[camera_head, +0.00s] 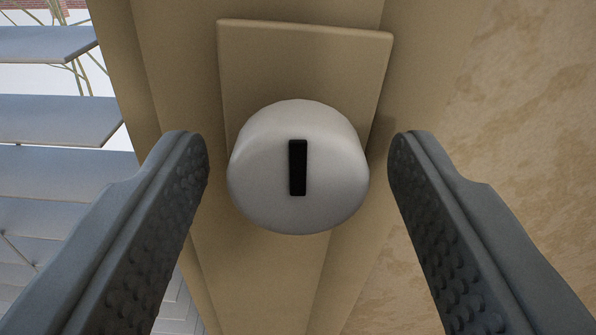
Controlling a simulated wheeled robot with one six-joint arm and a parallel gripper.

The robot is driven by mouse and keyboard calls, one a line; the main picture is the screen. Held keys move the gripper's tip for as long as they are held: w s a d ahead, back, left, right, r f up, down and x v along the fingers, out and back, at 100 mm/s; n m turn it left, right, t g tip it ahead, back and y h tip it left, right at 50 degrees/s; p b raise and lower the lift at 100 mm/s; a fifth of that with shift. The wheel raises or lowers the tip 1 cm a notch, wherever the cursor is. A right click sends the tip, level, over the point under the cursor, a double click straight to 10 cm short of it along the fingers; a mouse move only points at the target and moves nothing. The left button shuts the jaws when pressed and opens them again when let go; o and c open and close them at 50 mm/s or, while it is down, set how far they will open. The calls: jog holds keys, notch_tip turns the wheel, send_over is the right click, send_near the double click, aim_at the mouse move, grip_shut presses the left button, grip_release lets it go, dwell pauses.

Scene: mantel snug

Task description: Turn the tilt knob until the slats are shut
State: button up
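The tilt knob (265,180) is a round white knob with a black bar mark (298,167) on its face. The mark stands almost upright. The knob sits on a tan backing plate (305,60) on the window frame. My gripper (298,155) is open, with one dark grey finger on each side of the knob. Gaps show between both fingertips and the knob. The slats (50,120) at the left are pale grey-blue and lie tilted open, with bright gaps between the upper ones.
The tan window frame (265,290) runs down behind the knob. A mottled beige wall (520,120) fills the right side, clear of objects. Thin branches and a bit of brick show outside, past the slats at the upper left.

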jog(key=c, duration=0.9)
jog(key=shift+o, duration=0.2)
jog(key=shift+m, duration=0.3)
jog(key=m, duration=0.3)
jog(key=shift+m, duration=0.3)
jog(key=m, duration=0.3)
jog(key=shift+a+m, duration=0.1)
jog(key=shift+m, duration=0.2)
jog(key=m, duration=0.3)
jog(key=shift+m, duration=2.2)
